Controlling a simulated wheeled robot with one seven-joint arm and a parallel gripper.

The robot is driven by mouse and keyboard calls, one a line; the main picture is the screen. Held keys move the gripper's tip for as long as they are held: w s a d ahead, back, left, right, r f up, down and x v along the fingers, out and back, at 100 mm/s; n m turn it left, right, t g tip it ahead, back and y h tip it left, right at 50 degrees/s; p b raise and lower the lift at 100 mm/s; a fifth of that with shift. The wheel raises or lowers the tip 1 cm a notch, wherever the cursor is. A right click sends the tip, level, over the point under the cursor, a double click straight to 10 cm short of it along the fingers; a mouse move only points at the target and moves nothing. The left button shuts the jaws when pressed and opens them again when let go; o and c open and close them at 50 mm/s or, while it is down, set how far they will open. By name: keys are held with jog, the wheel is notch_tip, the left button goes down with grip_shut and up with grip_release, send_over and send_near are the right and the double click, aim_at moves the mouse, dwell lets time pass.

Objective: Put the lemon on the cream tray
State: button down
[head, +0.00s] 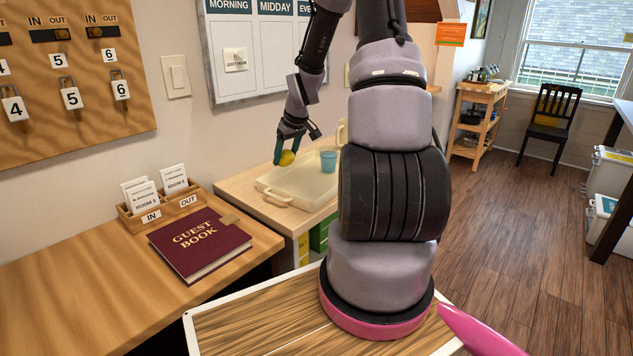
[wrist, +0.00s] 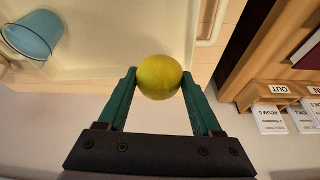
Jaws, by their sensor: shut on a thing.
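My gripper (head: 281,157) is shut on the yellow lemon (head: 287,158), and the lemon sits between the green fingertips in the wrist view (wrist: 159,77). The cream tray (head: 275,197) lies on the light wooden surface beyond the desk, with a handle at its near side. In the head view the gripper and lemon are above the tray's back left part, near the wall. A blue cup (head: 328,161) stands at the tray's right back corner; it also shows at the upper left of the wrist view (wrist: 34,34). The height of the lemon above the tray is hard to tell.
The desk at left holds a maroon guest book (head: 200,244) and a wooden IN/OUT card holder (head: 160,207). A whiteboard (head: 262,50) hangs on the wall behind my gripper. My arm hides part of the surface right of the tray. The tray's middle looks clear.

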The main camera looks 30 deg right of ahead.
jog(key=r+n, duration=0.1)
jog(key=n, duration=0.1)
send_over(297, 188)
jog(key=s, duration=0.1)
jog(key=shift+y, duration=0.3)
jog(key=f, duration=0.9)
jog(key=shift+s+d+f, duration=0.25)
jog(key=shift+d+f, duration=0.1)
jog(key=shift+f, duration=0.05)
jog(key=shift+c, duration=0.3)
grip_release()
jog(key=shift+f, duration=0.1)
